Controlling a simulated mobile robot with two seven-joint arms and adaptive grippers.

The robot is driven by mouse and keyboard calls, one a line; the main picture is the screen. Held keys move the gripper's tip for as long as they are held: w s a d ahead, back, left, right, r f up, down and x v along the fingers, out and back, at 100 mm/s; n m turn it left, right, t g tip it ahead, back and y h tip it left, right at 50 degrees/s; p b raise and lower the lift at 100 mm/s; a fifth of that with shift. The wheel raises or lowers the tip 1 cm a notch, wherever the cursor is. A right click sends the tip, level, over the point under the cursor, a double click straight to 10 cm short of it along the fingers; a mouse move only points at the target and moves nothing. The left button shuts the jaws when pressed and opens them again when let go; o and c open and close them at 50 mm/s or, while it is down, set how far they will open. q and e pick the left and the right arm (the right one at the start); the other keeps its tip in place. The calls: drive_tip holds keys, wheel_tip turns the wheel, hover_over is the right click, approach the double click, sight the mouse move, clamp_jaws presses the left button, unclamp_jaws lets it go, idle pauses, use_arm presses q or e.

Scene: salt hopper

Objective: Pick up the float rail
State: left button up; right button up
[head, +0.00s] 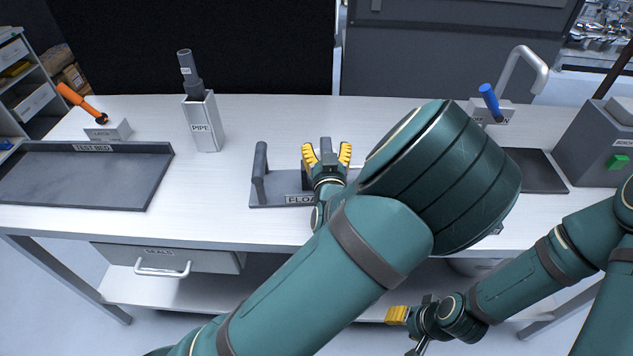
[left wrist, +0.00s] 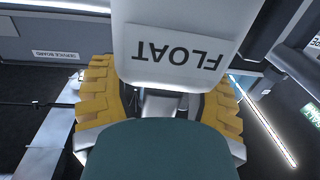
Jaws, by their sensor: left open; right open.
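A dark grey base with a label starting FLO (head: 264,197) stands on the bench, with an upright rounded post (head: 260,165) at its left; I take it as the float rail. My left gripper (head: 326,158) is open over its right part, and my arm hides the rest. In the left wrist view a pale block marked FLOAT (left wrist: 175,45) reaches down between the open yellow fingers (left wrist: 160,100). I cannot tell whether they touch it. My right gripper (head: 397,314) is open, low in front of the bench.
The pipe holder (head: 203,125) stands left of the base, with the test bed tray (head: 75,180) further left. An orange-handled tool (head: 82,103) rests in a block behind it. A grey box with a green button (head: 617,162) stands far right. Free bench lies around the pipe holder.

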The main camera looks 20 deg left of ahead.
use_arm(q)
clamp_jaws()
drive_tip(key=shift+r, duration=0.15)
idle(0.4)
